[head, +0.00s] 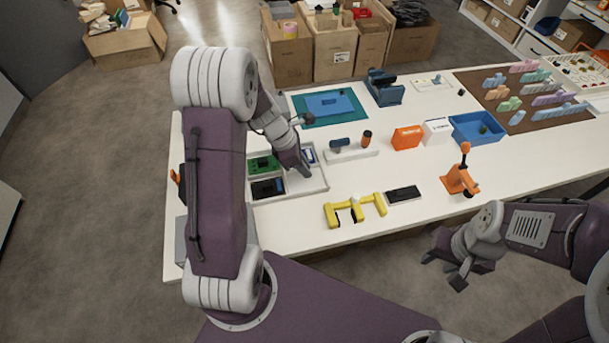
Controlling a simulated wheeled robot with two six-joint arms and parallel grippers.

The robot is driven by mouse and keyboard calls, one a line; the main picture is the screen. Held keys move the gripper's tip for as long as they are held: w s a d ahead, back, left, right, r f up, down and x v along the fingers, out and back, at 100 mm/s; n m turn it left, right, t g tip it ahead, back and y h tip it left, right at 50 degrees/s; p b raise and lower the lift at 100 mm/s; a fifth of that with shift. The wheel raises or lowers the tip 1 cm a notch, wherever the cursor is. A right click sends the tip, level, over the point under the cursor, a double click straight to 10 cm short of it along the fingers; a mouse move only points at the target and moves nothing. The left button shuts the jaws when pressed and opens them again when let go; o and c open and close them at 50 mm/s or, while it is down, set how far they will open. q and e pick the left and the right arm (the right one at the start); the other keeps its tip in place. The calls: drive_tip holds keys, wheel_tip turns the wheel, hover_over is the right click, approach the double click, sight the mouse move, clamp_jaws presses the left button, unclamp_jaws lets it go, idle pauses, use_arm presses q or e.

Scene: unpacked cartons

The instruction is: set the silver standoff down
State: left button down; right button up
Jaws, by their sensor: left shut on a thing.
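My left gripper (304,171) reaches down from the left over a light grey compartmented tray (300,186) on the table. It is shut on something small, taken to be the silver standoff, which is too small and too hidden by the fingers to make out. The fingertips are over the tray's right part; I cannot tell whether they touch it. The tray holds a green circuit board (262,163), a dark flat part (267,188) and a blue-and-white piece (309,156). My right gripper (446,272) is open and empty, off the table's front edge.
A yellow bracket-like fixture (355,211) and a black flat box (403,195) lie right of the tray. Behind are a white holder (350,155) with tools and a teal mat (328,106). An orange clamp (460,180) and blue bin (478,128) stand right.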

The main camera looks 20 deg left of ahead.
use_arm(q)
drive_tip(key=shift+f+b, duration=0.65)
drive_tip(key=shift+f, duration=1.3)
drive_tip(key=c, duration=1.4)
unclamp_jaws()
drive_tip(key=p+v, duration=0.4)
drive_tip(key=v, duration=0.8)
drive_tip(key=s+d+m+y, duration=0.1)
drive_tip(key=s+m, duration=0.3)
drive_tip(key=m, duration=0.4)
drive_tip(key=s+d+f+m+y, duration=0.1)
drive_tip(key=s+d+m, duration=0.2)
drive_tip(key=m, duration=0.5)
drive_tip(key=s+d+f+m+g+y, duration=0.1)
drive_tip(key=s+d+m, duration=0.2)
drive_tip(key=s+m, duration=0.2)
drive_tip(key=shift+d+m+y, duration=0.1)
drive_tip(key=shift+m+y, duration=0.3)
drive_tip(key=shift+m, duration=1)
